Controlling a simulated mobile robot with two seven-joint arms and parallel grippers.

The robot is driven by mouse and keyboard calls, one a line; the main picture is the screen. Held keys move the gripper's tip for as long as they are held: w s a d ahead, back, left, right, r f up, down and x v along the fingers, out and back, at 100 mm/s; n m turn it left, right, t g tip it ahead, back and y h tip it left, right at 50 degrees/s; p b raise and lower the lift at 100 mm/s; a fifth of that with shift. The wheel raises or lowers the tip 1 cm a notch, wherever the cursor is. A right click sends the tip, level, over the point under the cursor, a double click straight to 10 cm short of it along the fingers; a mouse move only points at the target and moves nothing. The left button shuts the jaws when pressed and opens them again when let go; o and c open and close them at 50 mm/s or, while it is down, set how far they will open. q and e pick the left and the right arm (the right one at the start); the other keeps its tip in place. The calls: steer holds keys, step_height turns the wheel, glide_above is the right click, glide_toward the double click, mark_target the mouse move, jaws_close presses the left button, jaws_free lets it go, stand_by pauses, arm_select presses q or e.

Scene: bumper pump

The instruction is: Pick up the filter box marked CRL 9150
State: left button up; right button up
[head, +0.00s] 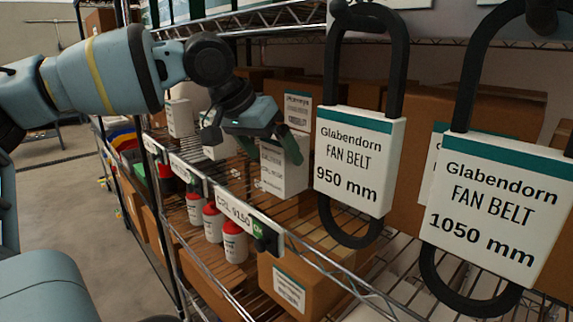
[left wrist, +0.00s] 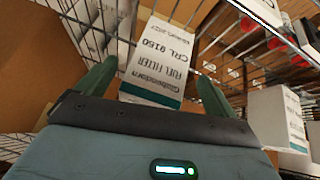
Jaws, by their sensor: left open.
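The white filter box marked CRL 9150 (left wrist: 160,55) is in the left wrist view, its print upside down and a green band along its near end. In the head view it is the white box (head: 284,172) on the wire shelf, partly covered by my gripper. My left gripper (head: 272,148) is open at the upper part of this box. In the left wrist view the two green fingers (left wrist: 153,88) stand on either side of the box's near end, with a visible gap at the right finger. My right gripper is not in view.
A shelf-edge tag reading CRL 9150 (head: 237,212) is below the box. Fan belts in card sleeves (head: 352,158) hang close at the right. Another white box (left wrist: 277,117) stands beside the gripper. Red-capped bottles (head: 234,242) stand on the lower shelf.

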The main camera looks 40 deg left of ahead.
arm_select(q)
steer(key=shift+w+d+f, duration=0.1)
steer(key=shift+w+d, duration=0.05)
steer(key=shift+w, duration=0.45)
steer(key=shift+w+d+f, duration=0.1)
steer(key=shift+w, duration=0.45)
steer(key=shift+w+f, duration=0.15)
steer(key=shift+f, duration=0.15)
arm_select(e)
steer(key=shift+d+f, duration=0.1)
